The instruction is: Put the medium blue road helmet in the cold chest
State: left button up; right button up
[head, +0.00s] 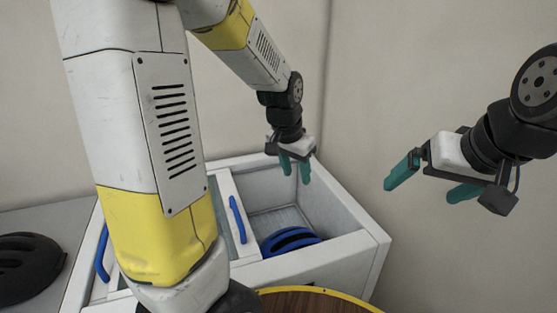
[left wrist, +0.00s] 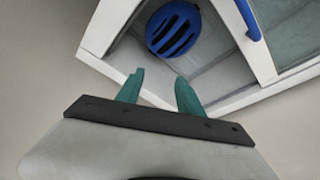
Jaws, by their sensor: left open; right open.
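The blue road helmet (head: 290,240) lies inside the open right-hand part of the white cold chest (head: 375,242), on its floor near the front wall. Its vented top also shows in the left wrist view (left wrist: 173,29). My left gripper (head: 295,172) is open and empty above the back of the chest opening, apart from the helmet. Its teal fingers show in the left wrist view (left wrist: 158,88) with nothing between them. My right gripper (head: 425,182) is open and empty, in the air to the right of the chest.
The chest's sliding lid (head: 240,212) with a blue handle stands to the left of the opening. A black helmet (head: 28,268) lies on a grey surface at far left. A round wooden top with a yellow rim (head: 318,302) is at the bottom. Walls close off the back.

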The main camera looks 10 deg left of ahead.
pick_arm(q)
jog(key=s+a+r+n+t, duration=0.1)
jog(key=s+r+n, duration=0.1)
jog(key=s+r, duration=0.4)
jog(key=s+a+r+n+t+h, duration=0.1)
jog(key=s+r, duration=0.4)
jog(key=s, duration=0.6)
jog(key=shift+a+r+n+t, duration=0.35)
jog(key=shift+a+n+t, duration=0.15)
jog(key=shift+a+n, duration=0.15)
